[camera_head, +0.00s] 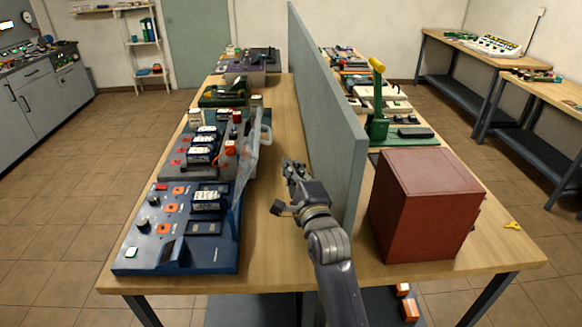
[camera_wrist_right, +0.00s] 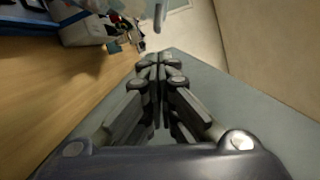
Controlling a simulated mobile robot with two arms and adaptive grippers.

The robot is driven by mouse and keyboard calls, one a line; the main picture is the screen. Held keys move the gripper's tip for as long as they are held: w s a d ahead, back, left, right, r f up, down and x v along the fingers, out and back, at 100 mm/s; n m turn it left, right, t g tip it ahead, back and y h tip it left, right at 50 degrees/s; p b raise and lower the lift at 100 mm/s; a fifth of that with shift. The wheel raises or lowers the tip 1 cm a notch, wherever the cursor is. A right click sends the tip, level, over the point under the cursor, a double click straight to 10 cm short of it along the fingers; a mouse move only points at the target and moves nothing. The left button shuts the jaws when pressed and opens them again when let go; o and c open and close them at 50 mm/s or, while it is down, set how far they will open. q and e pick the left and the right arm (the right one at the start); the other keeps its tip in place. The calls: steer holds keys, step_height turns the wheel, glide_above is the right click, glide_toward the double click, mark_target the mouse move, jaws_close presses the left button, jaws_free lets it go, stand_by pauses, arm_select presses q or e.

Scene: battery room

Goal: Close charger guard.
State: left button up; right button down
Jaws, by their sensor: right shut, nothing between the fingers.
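A clear, pale guard panel (camera_head: 247,165) stands raised and tilted along the right side of the blue charger (camera_head: 175,255) in the head view. The charger has batteries, knobs and orange-marked sockets on its sloped top, and the panel leaves this top uncovered. My right gripper (camera_head: 290,166) is to the right of the panel, apart from it, between the panel and the grey divider. In the right wrist view its fingers (camera_wrist_right: 160,62) are together and empty. A pale, see-through part at the top of that view may be the guard. My left gripper is not in view.
A tall grey divider (camera_head: 325,110) runs along the table close to my right gripper. A red-brown box (camera_head: 425,205) stands beyond it. Other chargers and devices line the table's left side. Bare wooden tabletop (camera_head: 270,245) lies between the blue charger and divider.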

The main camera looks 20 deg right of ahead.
steer(key=w+b, duration=0.3)
steer(key=w, duration=0.5)
steer(key=shift+w+d+r+b, duration=0.15)
steer(key=shift+w+d+b, duration=0.05)
steer(key=shift+w+b, duration=0.1)
steer(key=shift+r, duration=0.1)
